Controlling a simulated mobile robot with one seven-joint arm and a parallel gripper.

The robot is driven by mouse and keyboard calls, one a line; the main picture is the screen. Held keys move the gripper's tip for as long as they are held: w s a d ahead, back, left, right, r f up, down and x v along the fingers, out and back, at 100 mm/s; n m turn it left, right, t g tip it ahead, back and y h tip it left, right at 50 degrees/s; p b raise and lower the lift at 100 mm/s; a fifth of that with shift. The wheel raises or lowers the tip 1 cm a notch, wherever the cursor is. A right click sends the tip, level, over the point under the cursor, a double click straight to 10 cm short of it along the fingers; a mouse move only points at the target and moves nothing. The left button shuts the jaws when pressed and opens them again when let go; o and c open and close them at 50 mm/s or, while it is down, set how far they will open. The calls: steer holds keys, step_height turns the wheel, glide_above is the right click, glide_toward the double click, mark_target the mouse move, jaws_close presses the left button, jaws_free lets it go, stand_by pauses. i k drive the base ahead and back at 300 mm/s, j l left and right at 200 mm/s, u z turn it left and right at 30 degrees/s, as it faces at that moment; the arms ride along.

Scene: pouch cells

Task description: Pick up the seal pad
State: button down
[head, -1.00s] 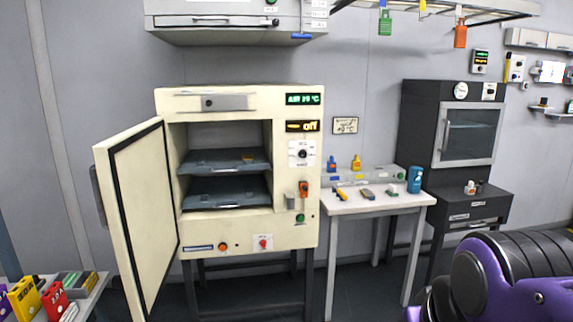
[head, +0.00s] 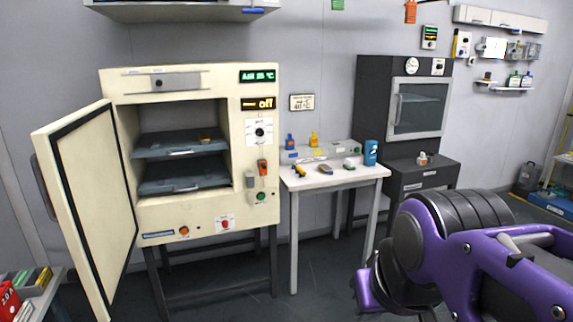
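Several small objects lie on a white side table (head: 340,180) right of the open cabinet. Among them are a yellow and dark piece (head: 299,170), a grey and yellowish block (head: 325,169) and a pale grey-green block (head: 349,163). They are too small to tell which, if any, is the seal pad. My purple and black arm fills the lower right, well in front of the table. My gripper's fingers do not show.
A cream oven-like cabinet (head: 190,225) has its door (head: 90,200) swung open to the left; dark trays (head: 180,143) are inside. A blue bottle (head: 370,153) stands at the table's right end, beside a dark grey cabinet (head: 375,100). The floor before the table is clear.

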mark_target(349, 164)
steer(key=i+l, duration=0.4)
steer(key=i, duration=0.15)
steer(key=i+l, duration=0.4)
steer(key=i, duration=0.15)
steer(key=i+l, duration=0.8)
steer(key=i, duration=0.25)
steer(key=i+l, duration=0.4)
steer(key=i, duration=0.15)
steer(key=z, duration=0.05)
